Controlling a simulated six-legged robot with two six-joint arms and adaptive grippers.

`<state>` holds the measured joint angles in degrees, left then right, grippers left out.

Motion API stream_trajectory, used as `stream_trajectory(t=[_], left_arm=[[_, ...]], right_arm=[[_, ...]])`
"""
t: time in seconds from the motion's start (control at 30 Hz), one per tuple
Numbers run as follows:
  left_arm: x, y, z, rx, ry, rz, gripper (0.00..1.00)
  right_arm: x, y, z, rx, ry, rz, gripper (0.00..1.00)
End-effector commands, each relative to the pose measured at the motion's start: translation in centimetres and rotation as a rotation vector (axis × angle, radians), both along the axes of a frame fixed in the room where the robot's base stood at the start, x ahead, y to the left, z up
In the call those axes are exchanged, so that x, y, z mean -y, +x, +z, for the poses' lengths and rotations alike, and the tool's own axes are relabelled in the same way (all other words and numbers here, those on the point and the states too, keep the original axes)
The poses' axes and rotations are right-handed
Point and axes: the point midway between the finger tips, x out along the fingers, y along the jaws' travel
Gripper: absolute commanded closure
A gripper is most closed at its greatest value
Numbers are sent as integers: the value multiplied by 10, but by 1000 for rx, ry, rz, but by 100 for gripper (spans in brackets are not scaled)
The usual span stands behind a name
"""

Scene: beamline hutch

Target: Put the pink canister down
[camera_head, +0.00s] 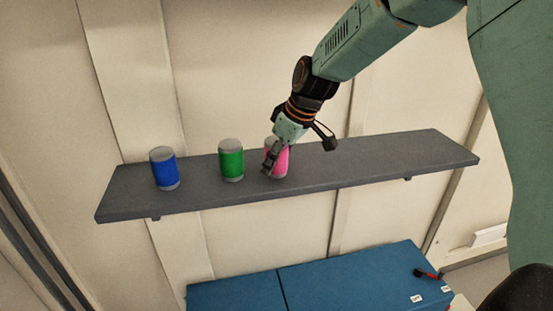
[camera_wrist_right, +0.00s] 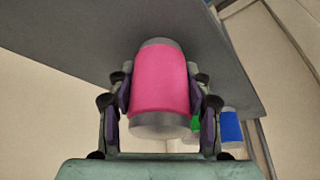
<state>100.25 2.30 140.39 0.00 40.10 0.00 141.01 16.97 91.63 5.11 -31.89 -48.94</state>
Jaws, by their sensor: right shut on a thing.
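The pink canister (camera_head: 282,163) has grey ends and is at the grey shelf (camera_head: 390,163), right of the green canister. In the right wrist view the pink canister (camera_wrist_right: 160,82) fills the space between both fingers. My right gripper (camera_head: 271,160) is shut on it, coming from above and in front. The canister looks roughly upright; whether its base touches the shelf I cannot tell. Part of it is hidden behind the gripper in the head view. My left gripper is not in view.
A green canister (camera_head: 231,160) and a blue canister (camera_head: 164,169) stand on the shelf to the left. The shelf's right part is clear. Below is a blue box-like surface (camera_head: 350,280) with a red and black tool (camera_head: 428,274) on it. A pale panelled wall stands behind.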

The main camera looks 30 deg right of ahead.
Motion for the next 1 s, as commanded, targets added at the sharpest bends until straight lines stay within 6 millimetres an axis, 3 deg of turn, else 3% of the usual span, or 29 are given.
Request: stream_trajectory(t=[0.13,0.17,0.4,0.77,1.0], left_arm=[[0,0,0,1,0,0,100],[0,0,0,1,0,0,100],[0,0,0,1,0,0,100],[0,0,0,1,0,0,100],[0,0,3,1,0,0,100]], right_arm=[[0,0,-1,0,0,0,91],[0,0,-1,-1,0,0,48],[0,0,-1,-1,0,0,28],[0,0,2,0,1,0,27],[7,-12,36,3,3,0,27]])
